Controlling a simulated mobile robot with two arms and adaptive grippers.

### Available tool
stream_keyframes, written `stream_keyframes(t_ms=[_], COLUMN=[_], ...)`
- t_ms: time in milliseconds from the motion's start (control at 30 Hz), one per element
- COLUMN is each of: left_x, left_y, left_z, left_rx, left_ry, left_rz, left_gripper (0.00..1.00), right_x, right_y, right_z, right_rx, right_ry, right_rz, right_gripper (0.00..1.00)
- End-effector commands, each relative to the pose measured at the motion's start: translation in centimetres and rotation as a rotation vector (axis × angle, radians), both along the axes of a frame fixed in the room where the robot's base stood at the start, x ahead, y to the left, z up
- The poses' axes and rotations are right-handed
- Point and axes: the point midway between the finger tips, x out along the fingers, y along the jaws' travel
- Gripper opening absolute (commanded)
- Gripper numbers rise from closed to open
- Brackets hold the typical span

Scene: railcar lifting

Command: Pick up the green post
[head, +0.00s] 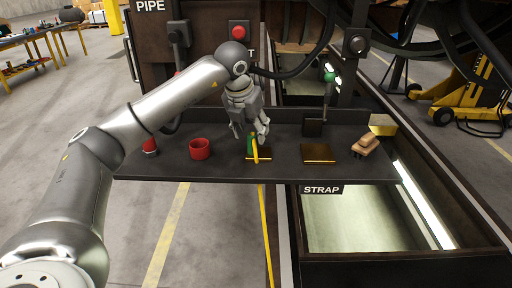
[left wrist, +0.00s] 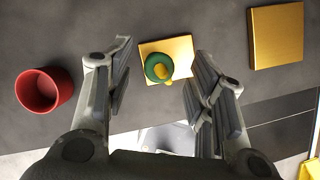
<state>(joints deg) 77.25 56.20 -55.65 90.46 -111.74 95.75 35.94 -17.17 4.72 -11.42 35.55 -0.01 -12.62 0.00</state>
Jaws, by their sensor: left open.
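The green post (head: 250,144) stands on a yellow square plate (head: 262,156) on the dark shelf, partly hidden behind my left gripper in the head view. In the left wrist view the green post (left wrist: 156,66) shows from above as a round green top with a yellow piece on it, on its yellow plate (left wrist: 150,48). My left gripper (head: 252,134) is open above the post. In the left wrist view its fingers (left wrist: 165,82) lie to either side of the post, with gaps on both sides. My right gripper is not in view.
A red cup (head: 200,149) stands left of the post, and a red-topped item (head: 150,146) farther left. A dark panel (head: 150,50) and hanging hoses are behind the shelf (head: 220,175).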

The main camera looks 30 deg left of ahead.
Motion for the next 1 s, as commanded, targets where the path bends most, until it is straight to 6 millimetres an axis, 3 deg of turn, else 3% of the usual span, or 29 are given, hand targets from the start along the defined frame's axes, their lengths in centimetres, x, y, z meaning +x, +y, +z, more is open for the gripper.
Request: stream_keyframes(t_ms=[200,467,867,1000], left_x=[1.0,1.2,1.2,1.2], left_y=[0.3,0.2,0.2,0.2], left_z=[-2.5,-2.9,-2.8,-2.8], left_rx=[0.0,-0.001,-0.001,-0.002], left_ry=[0.002,-0.001,0.0,-0.002], left_rz=[0.0,-0.002,-0.002,-0.001], left_gripper=[0.5,0.5,0.0,0.0], right_x=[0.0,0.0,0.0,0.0], right_y=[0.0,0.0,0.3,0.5], right_z=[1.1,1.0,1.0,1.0], right_rx=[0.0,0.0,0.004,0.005], right_ry=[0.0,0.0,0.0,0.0], right_rz=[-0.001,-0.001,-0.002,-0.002], right_gripper=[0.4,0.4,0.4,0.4])
